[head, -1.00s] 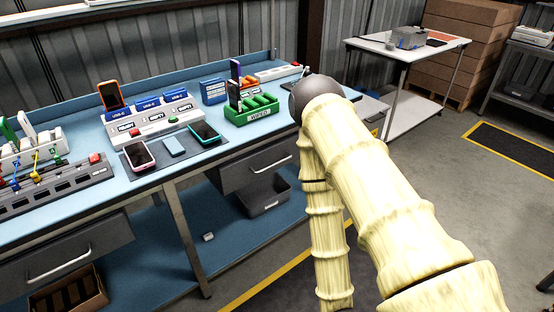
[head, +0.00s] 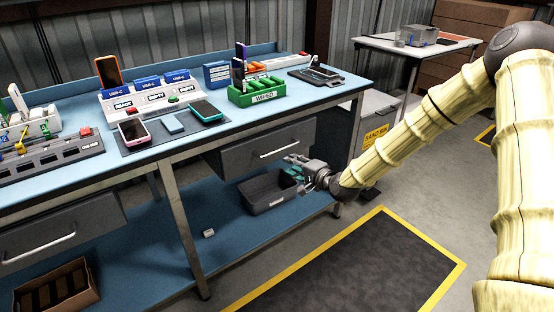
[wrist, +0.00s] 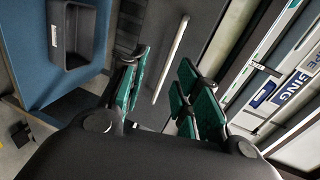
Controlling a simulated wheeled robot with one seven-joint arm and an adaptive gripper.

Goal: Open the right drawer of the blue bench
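The blue bench (head: 110,176) runs from the left to the middle of the head view. Its right drawer (head: 240,155) is a dark grey front with a pale bar handle (head: 280,149), and it looks shut. My gripper (head: 292,166) is in front of that drawer, just below and right of the handle, and apart from it. In the wrist view, my gripper (wrist: 160,95) has its green-padded fingers spread with nothing between them. The handle (wrist: 171,60) shows beyond the fingers, upright in that view.
A grey open bin (head: 268,204) stands on the lower shelf under the right drawer, close below my gripper. The left drawer (head: 60,235) is at the lower left. Phones and racks stand on the bench top. A floor mat (head: 350,270) lies in front.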

